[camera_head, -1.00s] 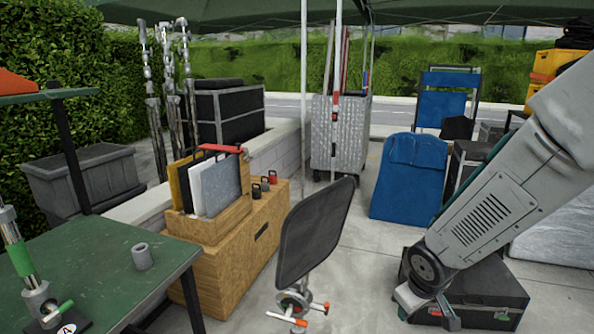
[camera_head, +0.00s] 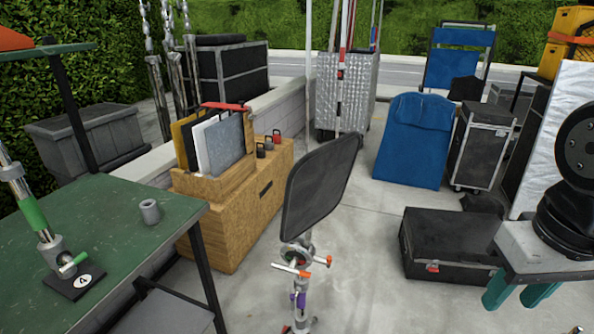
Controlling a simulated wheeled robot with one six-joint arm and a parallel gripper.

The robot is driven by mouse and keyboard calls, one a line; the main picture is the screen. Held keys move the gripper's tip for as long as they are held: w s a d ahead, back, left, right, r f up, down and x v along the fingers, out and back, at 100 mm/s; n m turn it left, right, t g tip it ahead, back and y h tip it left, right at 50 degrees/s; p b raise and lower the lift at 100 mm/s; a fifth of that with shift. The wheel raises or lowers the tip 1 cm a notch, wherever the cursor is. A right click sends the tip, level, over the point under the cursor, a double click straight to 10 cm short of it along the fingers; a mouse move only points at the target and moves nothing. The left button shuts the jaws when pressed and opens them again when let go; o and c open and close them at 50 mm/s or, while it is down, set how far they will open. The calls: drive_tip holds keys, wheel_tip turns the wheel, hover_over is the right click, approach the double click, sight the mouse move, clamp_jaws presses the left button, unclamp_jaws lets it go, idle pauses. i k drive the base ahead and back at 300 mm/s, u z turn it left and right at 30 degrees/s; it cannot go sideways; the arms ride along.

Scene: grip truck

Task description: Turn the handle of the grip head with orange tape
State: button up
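A grip head (camera_head: 297,252) with orange-tipped handles (camera_head: 290,268) is on a stand in the lower middle. It holds a tilted dark flag panel (camera_head: 318,188). Another orange tip (camera_head: 328,260) is at its right side. A purple-marked handle (camera_head: 299,300) is lower on the same stand. My gripper (camera_head: 518,293) is at the lower right, well to the right of the grip head. Its two teal fingers are apart and nothing shows between them.
A green table (camera_head: 105,225) at left holds a green-taped stand (camera_head: 32,210) and a grey cylinder (camera_head: 149,211). A wooden box (camera_head: 235,228) is behind the stand. A black case (camera_head: 450,245) lies between stand and gripper. Bare floor (camera_head: 365,280) is right of the stand.

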sight(291, 267)
drive_tip(key=u, duration=2.65)
drive_tip(key=k, duration=0.95)
drive_tip(key=z, duration=1.45)
drive_tip(key=i, duration=0.5)
drive_tip(key=z, duration=0.05)
